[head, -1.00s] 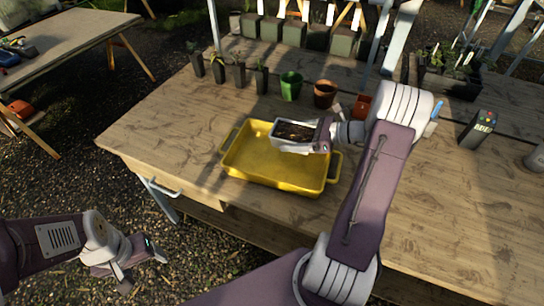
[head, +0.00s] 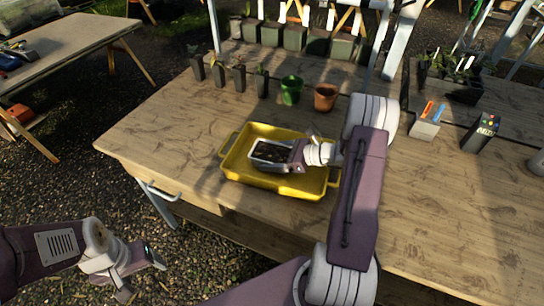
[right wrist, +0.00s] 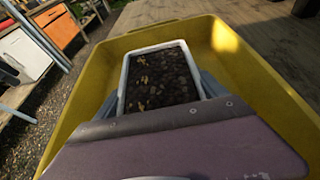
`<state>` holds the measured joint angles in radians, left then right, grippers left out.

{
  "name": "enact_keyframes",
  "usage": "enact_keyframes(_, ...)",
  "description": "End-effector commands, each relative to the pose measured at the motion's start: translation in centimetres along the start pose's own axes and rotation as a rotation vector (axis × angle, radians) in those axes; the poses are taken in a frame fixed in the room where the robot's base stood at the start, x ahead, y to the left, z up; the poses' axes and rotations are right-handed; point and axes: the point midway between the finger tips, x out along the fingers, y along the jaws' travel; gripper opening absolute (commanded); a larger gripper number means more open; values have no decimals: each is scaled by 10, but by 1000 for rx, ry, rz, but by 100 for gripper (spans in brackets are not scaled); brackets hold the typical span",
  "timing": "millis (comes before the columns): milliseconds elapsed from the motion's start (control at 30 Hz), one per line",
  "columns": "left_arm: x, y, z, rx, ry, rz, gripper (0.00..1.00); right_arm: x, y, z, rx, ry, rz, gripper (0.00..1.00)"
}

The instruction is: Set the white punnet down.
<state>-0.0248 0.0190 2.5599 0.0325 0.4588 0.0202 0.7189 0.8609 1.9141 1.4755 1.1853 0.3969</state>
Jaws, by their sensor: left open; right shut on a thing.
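The white punnet (head: 253,156) is a small rectangular box filled with dark soil. It is over the yellow tray (head: 229,165), inside its outline. My right gripper (head: 291,157) is shut on the punnet from its right side. In the right wrist view the punnet (right wrist: 125,84) lies between the fingers, with the yellow tray (right wrist: 232,45) around it. I cannot tell whether the punnet's underside touches the tray floor. My left gripper (head: 143,273) is open and empty, low at the left over the gravel, away from the table.
The wooden table (head: 430,210) has free room right of the tray. A green pot (head: 291,90), a terracotta pot (head: 325,97) and several dark seedling pots (head: 218,72) stand behind. A small box (head: 427,122) and a dark device (head: 481,132) stand at the right.

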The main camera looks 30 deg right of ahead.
Motion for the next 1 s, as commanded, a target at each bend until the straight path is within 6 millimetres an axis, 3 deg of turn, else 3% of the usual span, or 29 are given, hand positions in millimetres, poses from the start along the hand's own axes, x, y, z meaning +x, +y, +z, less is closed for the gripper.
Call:
enact_keyframes(67,3,0,0,0,0,0,72,1,0,-3,0,-1,0,29)
enact_keyframes(100,3,0,0,0,0,0,72,2,0,-4,0,0,0,84)
enact_keyframes(167,2,0,0,0,0,0,72,1,0,-3,0,0,0,100)
enact_keyframes(433,0,0,0,0,0,0,72,0,0,0,0,0,0,100)
enact_keyframes(533,-2,0,0,0,0,0,72,-9,-1,1,1,-1,-4,100)
enact_keyframes(1000,-10,0,-1,0,0,0,72,-102,-1,1,0,-1,-3,100)
